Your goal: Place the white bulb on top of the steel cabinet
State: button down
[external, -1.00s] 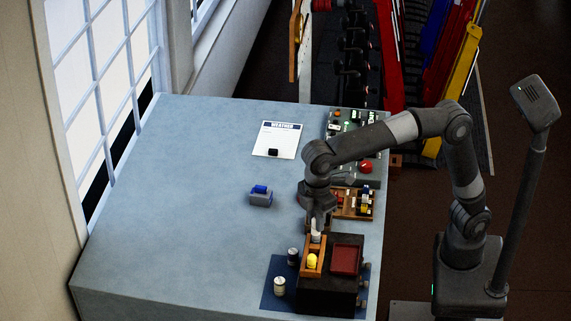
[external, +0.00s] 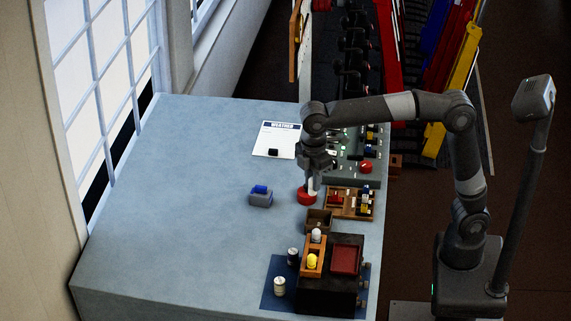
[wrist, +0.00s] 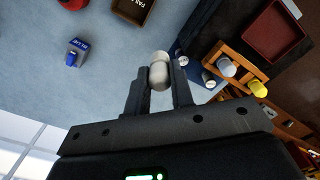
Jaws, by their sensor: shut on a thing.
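My gripper (external: 312,182) is shut on a white bulb (wrist: 159,72), which sits between the fingertips in the wrist view. In the external view the gripper is over the table, just above or beside a red round object (external: 307,198); I cannot tell the gap. A dark box (external: 328,302) with knobs on its side stands at the front right. On it are an orange wooden holder (external: 305,270) with a pale bulb (external: 316,235) and a yellow bulb (external: 312,260), and a red tray (external: 346,260). I cannot tell whether this box is the steel cabinet.
A small brown bin (external: 319,216) lies between gripper and holder. A grey box with a blue part (external: 260,197) stands left. A wooden board (external: 350,214) and control panel (external: 362,180) are on the right. Two small cans (external: 279,286) stand near the dark box. The left table is clear.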

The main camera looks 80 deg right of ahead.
jog(key=w+d+f, duration=0.2)
jog(key=d+f, duration=0.2)
jog(key=d, duration=0.5)
jog(key=w+d+f, duration=0.1)
jog(key=d+f, duration=0.4)
jog(key=d, duration=0.5)
jog(key=w+a+f, duration=0.1)
jog(key=a+f, duration=0.1)
jog(key=a, duration=0.1)
jog(key=w+a+f, duration=0.2)
jog(key=a, duration=0.2)
jog(key=w+a+f, duration=0.2)
jog(key=a+f, duration=0.1)
jog(key=shift+a, duration=0.15)
jog(key=shift+f, duration=2)
jog(key=shift+f, duration=0.1)
jog(key=c, duration=1.3)
grip_release()
jog(key=shift+o, duration=0.2)
